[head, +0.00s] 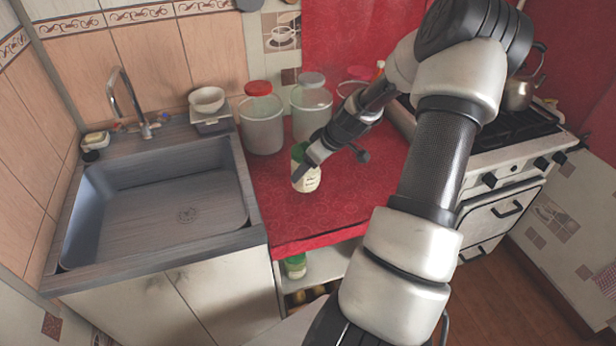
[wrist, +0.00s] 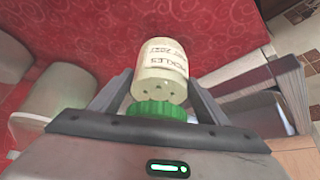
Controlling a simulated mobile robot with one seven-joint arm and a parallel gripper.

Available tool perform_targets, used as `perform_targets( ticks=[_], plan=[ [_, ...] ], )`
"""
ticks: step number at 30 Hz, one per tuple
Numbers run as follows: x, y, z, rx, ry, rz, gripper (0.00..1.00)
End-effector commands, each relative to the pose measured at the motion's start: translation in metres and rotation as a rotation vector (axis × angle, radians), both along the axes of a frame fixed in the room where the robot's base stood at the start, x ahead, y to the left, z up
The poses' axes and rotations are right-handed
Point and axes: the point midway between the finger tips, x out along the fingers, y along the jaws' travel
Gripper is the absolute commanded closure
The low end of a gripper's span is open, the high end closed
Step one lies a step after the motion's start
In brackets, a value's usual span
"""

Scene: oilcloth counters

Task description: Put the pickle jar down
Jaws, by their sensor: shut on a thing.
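The pickle jar (head: 306,182) is pale with a green lid, and it is at the red counter (head: 345,205) between the sink and the stove. In the wrist view the pickle jar (wrist: 160,70) shows its printed label, with the green lid nearest my gripper. My gripper (head: 305,168) is shut on the jar near its lid; the fingers (wrist: 162,103) stand on both sides of it. I cannot tell whether the jar's base touches the counter.
Two large jars, one red-lidded (head: 261,120) and one grey-lidded (head: 311,106), stand behind. The sink (head: 160,205) is left, the stove (head: 505,150) right. A green-lidded jar (head: 295,266) sits on the shelf below. Red counter in front and right of the pickle jar is clear.

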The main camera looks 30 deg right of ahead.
Motion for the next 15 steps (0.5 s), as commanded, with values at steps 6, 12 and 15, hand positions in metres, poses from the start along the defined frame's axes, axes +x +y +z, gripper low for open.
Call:
perform_targets(
  ticks=[6,12,15],
  plan=[
    [0.001,0.0,-0.021,0.001,-0.001,-0.002,0.8],
    [0.001,0.0,-0.036,-0.002,-0.003,-0.001,0.8],
    [0.001,-0.001,-0.036,-0.002,-0.003,-0.001,0.8]
  ],
)
